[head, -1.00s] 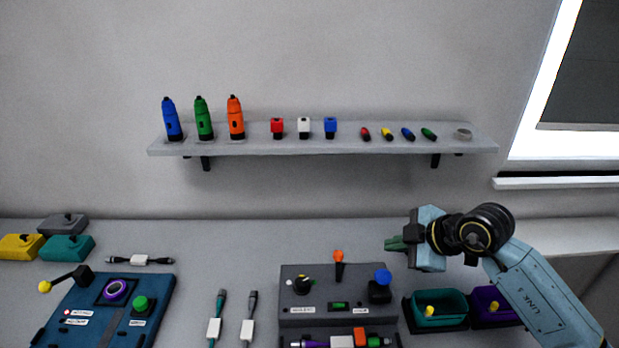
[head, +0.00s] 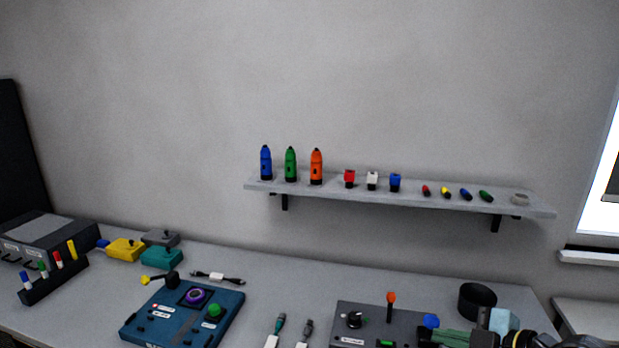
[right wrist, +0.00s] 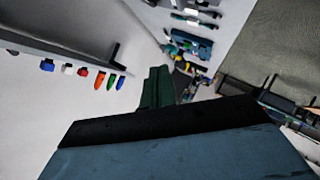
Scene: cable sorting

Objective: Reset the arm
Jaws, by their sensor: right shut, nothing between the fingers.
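My right gripper (head: 452,338) is at the lower right of the head view, at the right end of the grey control box (head: 376,318). Its green fingers are together with nothing between them. In the right wrist view the shut fingers (right wrist: 157,88) point out over the room, with the shelf to the left and the bench items beyond. The rest of my right arm is mostly cut off by the frame's lower edge. My left gripper does not show.
A wall shelf (head: 400,194) carries bottles, small blocks and markers. A blue panel (head: 183,315) with a lever and buttons sits on the bench (head: 300,275). Two cables (head: 275,330) lie in front. A dark round holder (head: 477,301) stands near the right gripper. Yellow (head: 125,250) and teal (head: 162,258) boxes sit left.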

